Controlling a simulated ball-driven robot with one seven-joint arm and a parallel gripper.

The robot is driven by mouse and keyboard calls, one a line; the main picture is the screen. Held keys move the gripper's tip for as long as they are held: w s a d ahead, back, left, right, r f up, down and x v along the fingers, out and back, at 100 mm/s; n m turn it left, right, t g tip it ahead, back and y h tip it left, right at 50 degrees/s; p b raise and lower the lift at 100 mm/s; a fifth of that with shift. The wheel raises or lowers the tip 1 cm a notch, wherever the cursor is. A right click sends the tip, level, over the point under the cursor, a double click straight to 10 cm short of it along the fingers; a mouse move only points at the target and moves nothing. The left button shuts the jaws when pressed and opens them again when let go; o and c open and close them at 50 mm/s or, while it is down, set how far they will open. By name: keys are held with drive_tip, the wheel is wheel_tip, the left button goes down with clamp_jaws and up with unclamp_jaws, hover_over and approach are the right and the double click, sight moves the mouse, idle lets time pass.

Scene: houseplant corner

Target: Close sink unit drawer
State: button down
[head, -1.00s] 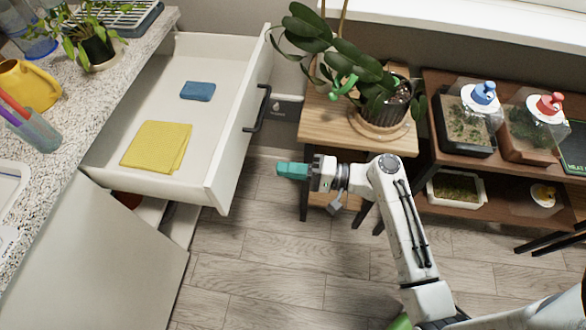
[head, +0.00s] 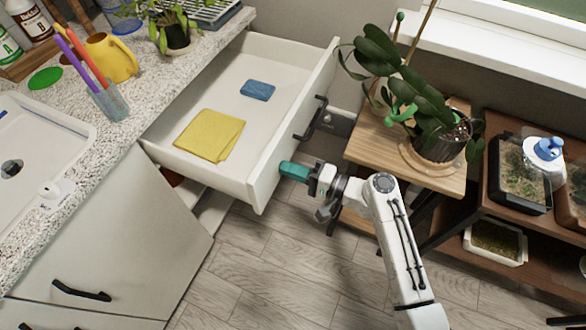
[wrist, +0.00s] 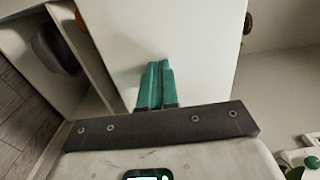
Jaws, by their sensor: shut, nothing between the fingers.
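The sink unit drawer (head: 262,183) is pulled well out from under the speckled worktop. It is white, with a black bar handle (head: 311,119) on its front. A folded yellow cloth (head: 210,135) and a blue sponge (head: 257,90) lie inside it. My gripper (head: 284,168) is shut and empty, its teal fingers pointing at the drawer front near its nearer end. In the wrist view the shut fingers (wrist: 157,85) lie over a white panel, which looks like the drawer front (wrist: 180,30). I cannot tell whether the fingertips touch it.
A wooden stand (head: 385,145) with a potted orchid (head: 440,140) is close to the right of the drawer. A brown shelf (head: 455,262) with terrariums stands further right. The worktop (head: 75,170) holds a yellow watering can (head: 112,57). The floor (head: 280,270) in front is clear.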

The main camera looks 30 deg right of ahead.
sight(189, 135)
drive_tip(key=b+x, duration=1.1)
drive_tip(key=x, duration=1.8)
drive_tip(key=shift+w+a+f+b, duration=0.15)
drive_tip(key=shift+w+a+b, duration=0.1)
drive_tip(key=shift+b, duration=0.15)
drive_tip(key=shift+w+a, duration=0.35)
drive_tip(key=shift+w, duration=0.15)
drive_tip(key=shift+w+r+b, duration=0.1)
drive_tip(key=shift+r+b, duration=0.2)
drive_tip(key=shift+r, duration=0.05)
